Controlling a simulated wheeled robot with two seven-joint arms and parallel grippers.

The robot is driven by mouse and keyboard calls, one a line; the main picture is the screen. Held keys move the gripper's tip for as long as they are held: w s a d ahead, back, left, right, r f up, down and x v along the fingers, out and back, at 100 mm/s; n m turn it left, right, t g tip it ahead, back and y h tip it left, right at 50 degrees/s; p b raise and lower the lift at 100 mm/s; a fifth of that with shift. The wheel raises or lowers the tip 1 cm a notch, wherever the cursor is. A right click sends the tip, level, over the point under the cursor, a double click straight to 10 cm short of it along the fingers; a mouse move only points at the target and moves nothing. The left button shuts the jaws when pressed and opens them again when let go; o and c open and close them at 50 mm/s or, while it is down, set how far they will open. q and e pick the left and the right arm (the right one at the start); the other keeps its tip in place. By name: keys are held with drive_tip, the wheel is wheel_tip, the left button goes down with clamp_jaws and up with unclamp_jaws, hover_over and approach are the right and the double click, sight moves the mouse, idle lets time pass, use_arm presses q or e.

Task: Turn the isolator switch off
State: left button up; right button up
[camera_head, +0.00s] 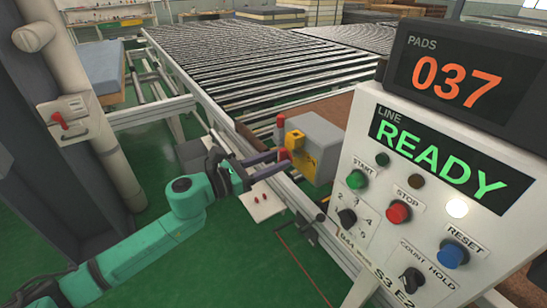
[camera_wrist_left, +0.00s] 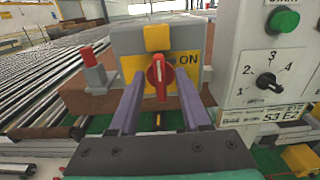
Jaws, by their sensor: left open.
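The isolator switch is a grey box (camera_head: 322,140) with a yellow plate, beside the roller conveyor. In the left wrist view its red handle (camera_wrist_left: 157,77) stands upright on the yellow plate (camera_wrist_left: 184,88), next to the word ON. My left gripper (camera_head: 277,162) is open and faces the plate. In the left wrist view its two purple fingers (camera_wrist_left: 160,102) lie to either side of the handle's lower part. I cannot tell whether they touch it. My right gripper is not in view.
A control panel (camera_head: 377,235) with buttons, dials and a READY display stands close on the right. The conveyor (camera_head: 240,55) runs behind the switch. A grey column (camera_head: 45,75) stands at left, near a white box with a red lever (camera_head: 66,120). Green floor shows below.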

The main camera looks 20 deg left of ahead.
use_arm(q)
clamp_jaws()
drive_tip(key=shift+n, duration=0.4)
drive_tip(key=shift+a+n, duration=0.1)
drive_tip(key=shift+n, duration=0.8)
drive_tip(key=shift+w+a+f+n+p, duration=0.15)
drive_tip(key=shift+n+p, duration=0.7)
drive_tip(key=shift+n, duration=3)
drive_tip(key=shift+a+f+n+p, duration=0.1)
drive_tip(key=shift+n+p, duration=0.75)
drive_tip(key=shift+n, duration=3)
unclamp_jaws()
